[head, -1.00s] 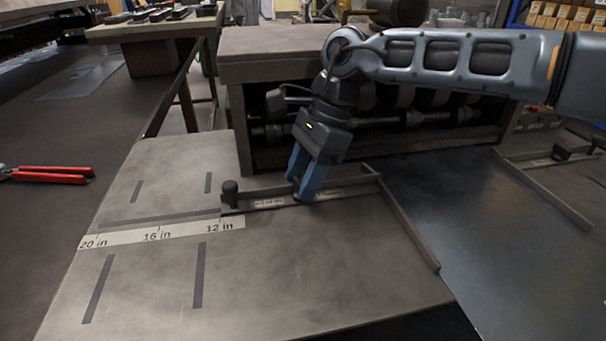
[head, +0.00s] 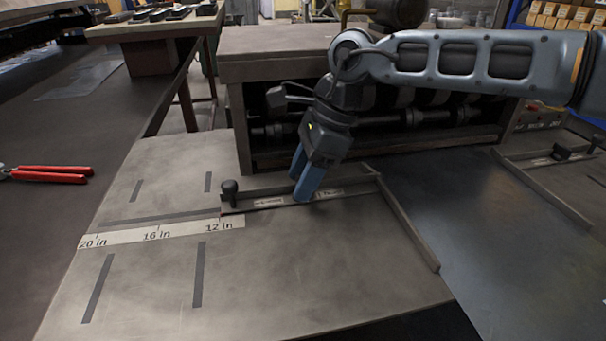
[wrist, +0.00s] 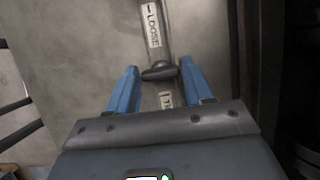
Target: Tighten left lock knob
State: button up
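The left lock knob (wrist: 160,71) is a dark bar-shaped handle on a rail, between a "LOOSE" label (wrist: 152,25) and a second label partly hidden below it. My gripper (wrist: 160,68) is open, with its blue fingers on either side of the knob. The right fingertip is very close to the knob's end; I cannot tell if they touch. In the head view my gripper (head: 305,196) points down at the rail (head: 265,201), and its fingers hide the knob.
A black upright knob (head: 229,190) stands at the rail's left end, beside the inch scale (head: 160,233). A raised side bar (head: 408,228) runs toward the front. A second guide (head: 545,188) lies at right. Red-handled pliers (head: 48,174) lie far left. The front table surface is clear.

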jog(key=o, duration=0.4)
jog(key=shift+c, duration=0.2)
jog(key=v, duration=0.7)
jog(key=shift+r, duration=0.35)
jog(key=shift+d, duration=0.15)
